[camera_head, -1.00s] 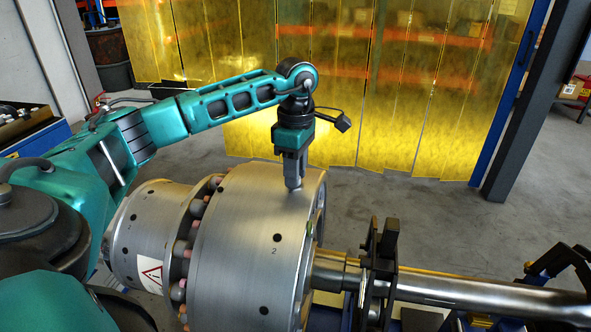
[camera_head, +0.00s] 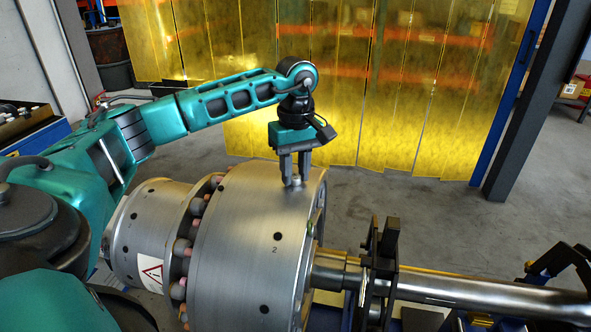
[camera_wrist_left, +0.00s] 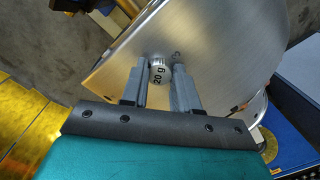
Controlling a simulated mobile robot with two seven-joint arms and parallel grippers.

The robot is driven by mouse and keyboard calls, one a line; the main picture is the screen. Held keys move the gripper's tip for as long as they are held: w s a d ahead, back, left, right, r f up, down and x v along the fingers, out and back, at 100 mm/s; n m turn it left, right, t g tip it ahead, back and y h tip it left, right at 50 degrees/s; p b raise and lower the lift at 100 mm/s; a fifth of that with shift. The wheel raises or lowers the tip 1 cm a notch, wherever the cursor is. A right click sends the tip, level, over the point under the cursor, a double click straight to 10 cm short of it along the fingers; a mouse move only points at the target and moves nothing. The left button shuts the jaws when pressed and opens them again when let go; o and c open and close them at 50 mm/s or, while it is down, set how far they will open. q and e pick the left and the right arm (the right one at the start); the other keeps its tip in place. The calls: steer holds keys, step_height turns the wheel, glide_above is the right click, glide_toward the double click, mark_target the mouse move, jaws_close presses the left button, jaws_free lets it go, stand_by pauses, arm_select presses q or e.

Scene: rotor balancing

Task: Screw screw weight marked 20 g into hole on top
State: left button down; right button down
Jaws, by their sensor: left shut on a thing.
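The screw weight marked 20 g (camera_wrist_left: 158,73) is a small silver cylinder at the top of the big steel rotor (camera_head: 235,225). In the head view the weight (camera_head: 296,182) shows only as a small bit between the fingertips. My left gripper (camera_head: 294,176) points down at the rotor's top and is shut on the weight. The hole beneath the weight is hidden. My right gripper is not in view.
The rotor has other dark holes in its side, one by the number 2 (camera_head: 277,237). A shaft (camera_head: 450,290) runs right through a black support (camera_head: 381,260). A yellow strip curtain (camera_head: 400,120) hangs behind. Space above the rotor is free.

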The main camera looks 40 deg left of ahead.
arm_select(q)
steer(key=m, duration=0.5)
steer(key=shift+s+f, duration=0.1)
steer(key=shift+f, duration=0.05)
steer(key=m, duration=0.5)
steer(key=shift+a+b, duration=0.1)
steer(key=shift+b, duration=0.2)
steer(key=c, duration=0.8)
jaws_free()
steer(key=shift+m, duration=0.3)
steer(key=shift+c, duration=0.6)
steer(key=shift+r+p, duration=0.5)
steer(key=shift+r, duration=1.15)
steer(key=shift+a+r, duration=0.1)
steer(key=shift+r, duration=1.4)
